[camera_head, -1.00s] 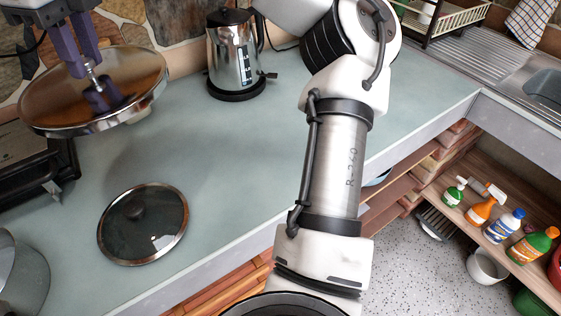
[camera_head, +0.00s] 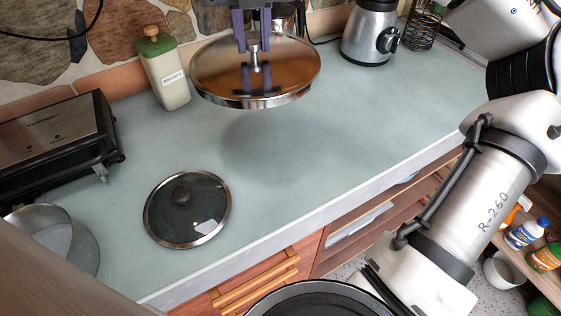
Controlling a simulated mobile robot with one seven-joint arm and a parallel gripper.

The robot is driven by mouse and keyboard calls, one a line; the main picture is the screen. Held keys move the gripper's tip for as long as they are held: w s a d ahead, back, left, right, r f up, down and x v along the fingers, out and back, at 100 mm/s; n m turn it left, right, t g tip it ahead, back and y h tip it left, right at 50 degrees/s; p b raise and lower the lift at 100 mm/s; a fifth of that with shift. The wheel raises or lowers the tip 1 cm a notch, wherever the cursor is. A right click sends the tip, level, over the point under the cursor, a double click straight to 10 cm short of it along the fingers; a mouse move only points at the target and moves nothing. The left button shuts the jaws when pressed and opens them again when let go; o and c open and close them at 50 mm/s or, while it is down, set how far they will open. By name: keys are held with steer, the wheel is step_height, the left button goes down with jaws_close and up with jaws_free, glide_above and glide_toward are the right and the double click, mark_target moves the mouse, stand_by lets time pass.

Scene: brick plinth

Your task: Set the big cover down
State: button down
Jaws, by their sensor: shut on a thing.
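The big cover (camera_head: 215,72) is a round, shiny metal lid with a steel rim and a central knob. My gripper (camera_head: 254,48), with purple fingers, is shut on its knob and holds it roughly level above the counter, with a soft shadow below it. A smaller glass lid (camera_head: 200,221) with a dark knob and metal rim lies flat on the grey-green counter (camera_head: 330,160), lower left of the held cover and apart from it.
A black grill (camera_head: 65,150) and a metal pot (camera_head: 75,240) are at the left. A blender base (camera_head: 370,32) stands behind at the right. The counter's middle and right are clear.

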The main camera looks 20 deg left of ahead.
mark_target(279, 61)
steer(key=d+f+m, duration=0.1)
steer(key=m, duration=0.1)
steer(key=d+f+m+b, duration=0.1)
steer(key=f+m, duration=0.1)
steer(key=d+f+m, duration=0.1)
steer(key=d+m, duration=0.1)
steer(key=shift+w+f+h, duration=0.3)
steer(key=shift+f+m, duration=0.25)
steer(key=shift+m, duration=0.05)
step_height(279, 61, down, 19)
steer(key=p, duration=0.3)
steer(key=shift+f, duration=0.3)
steer(key=shift+f, duration=0.2)
steer(key=c, duration=1.3)
jaws_free()
steer(key=shift+r, duration=0.1)
steer(key=r, duration=0.4)
steer(key=s+r+b, duration=0.1)
steer(key=r, duration=0.3)
steer(key=r+b, duration=0.1)
steer(key=r, duration=0.3)
steer(key=shift+s+r, duration=0.1)
steer(key=shift+s, duration=0.15)
